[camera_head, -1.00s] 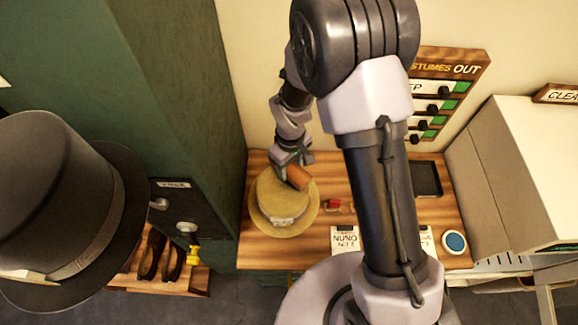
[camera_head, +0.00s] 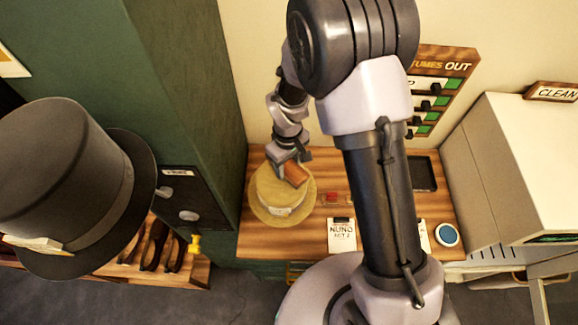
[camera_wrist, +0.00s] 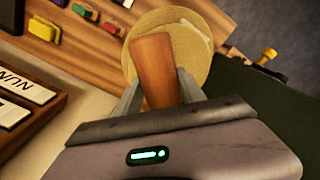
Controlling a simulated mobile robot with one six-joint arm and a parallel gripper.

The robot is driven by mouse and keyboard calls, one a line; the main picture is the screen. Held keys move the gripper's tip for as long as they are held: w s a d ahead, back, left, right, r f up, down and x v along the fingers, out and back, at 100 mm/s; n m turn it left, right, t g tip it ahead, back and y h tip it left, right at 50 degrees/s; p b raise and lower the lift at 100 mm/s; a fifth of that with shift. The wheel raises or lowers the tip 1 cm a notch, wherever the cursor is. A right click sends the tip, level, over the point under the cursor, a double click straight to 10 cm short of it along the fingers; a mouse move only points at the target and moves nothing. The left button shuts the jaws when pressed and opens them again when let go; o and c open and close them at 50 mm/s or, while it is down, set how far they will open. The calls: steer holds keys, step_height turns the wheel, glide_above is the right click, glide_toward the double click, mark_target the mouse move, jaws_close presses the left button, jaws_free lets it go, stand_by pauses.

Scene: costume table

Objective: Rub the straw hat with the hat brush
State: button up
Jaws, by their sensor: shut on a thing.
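The straw hat (camera_head: 268,207) lies on the wooden table at its left end, with a pale tag on its front. My gripper (camera_head: 284,172) is over the back of its crown. It is shut on the hat brush (camera_head: 297,174), of which a brown wooden block shows. In the wrist view the brush (camera_wrist: 154,66) sits between the two fingers (camera_wrist: 158,92), with the straw hat (camera_wrist: 190,22) right behind it. The brush overlaps the hat in both views. I cannot tell whether it touches the straw; its bristles are hidden.
The wooden table (camera_head: 300,240) also holds a NUNO card (camera_head: 341,234), a small red item (camera_head: 331,197), a dark tray (camera_head: 424,173) and a blue round item (camera_head: 446,235). A large grey top hat (camera_head: 60,180) fills the left. A green cabinet wall (camera_head: 190,80) borders the table.

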mark_target(288, 166)
steer(key=shift+r+p, duration=1.1)
steer(key=shift+r, duration=0.9)
steer(key=shift+s, duration=0.1)
